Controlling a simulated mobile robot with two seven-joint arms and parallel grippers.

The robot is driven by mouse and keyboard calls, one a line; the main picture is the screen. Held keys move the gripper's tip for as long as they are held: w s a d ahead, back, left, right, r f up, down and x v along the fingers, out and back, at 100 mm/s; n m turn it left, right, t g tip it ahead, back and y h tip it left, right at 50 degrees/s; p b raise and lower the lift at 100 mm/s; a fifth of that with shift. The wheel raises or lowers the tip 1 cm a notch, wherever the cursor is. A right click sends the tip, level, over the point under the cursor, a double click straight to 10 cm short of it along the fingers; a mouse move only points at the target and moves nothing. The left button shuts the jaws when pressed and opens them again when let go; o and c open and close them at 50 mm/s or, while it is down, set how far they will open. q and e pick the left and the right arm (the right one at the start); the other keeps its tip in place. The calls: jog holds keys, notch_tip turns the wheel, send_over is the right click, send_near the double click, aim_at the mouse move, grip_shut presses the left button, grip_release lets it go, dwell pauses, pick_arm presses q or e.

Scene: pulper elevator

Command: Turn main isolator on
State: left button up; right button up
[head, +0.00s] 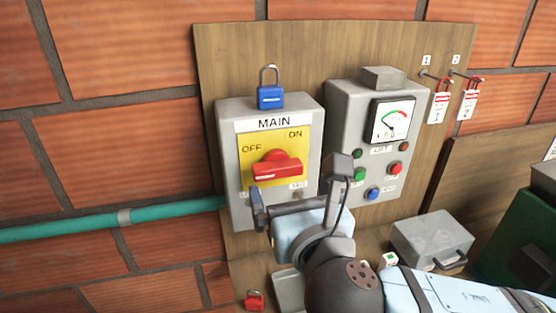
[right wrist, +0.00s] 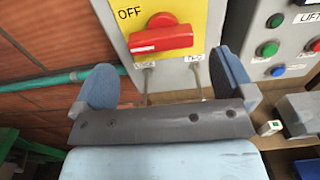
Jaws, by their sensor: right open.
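The main isolator is a grey box (head: 229,150) on the wooden board, labelled MAIN, with a yellow plate (head: 249,143) marked OFF at left and ON at right. Its red handle (head: 277,170) lies roughly level, with a pale mark near its left end. The handle also shows in the right wrist view (right wrist: 165,38), above and beyond the fingertips. My right gripper (head: 299,190) is open and empty, just in front of and below the handle, apart from it. It also shows in the right wrist view (right wrist: 166,78), its fingers spread left and right. My left gripper is out of view.
A blue padlock (head: 270,97) sits atop the isolator box. A grey lift control box (head: 345,120) with buttons and gauge stands at right. A green pipe (head: 70,225) enters from left.

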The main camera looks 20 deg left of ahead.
aim_at(280, 170)
jog(key=p+x, duration=0.1)
jog(key=x, duration=0.5)
jog(key=shift+a, duration=0.15)
jog(key=shift+w+a, duration=0.35)
jog(key=shift+w, duration=0.2)
jog(key=c, duration=0.6)
jog(key=shift+c, duration=0.2)
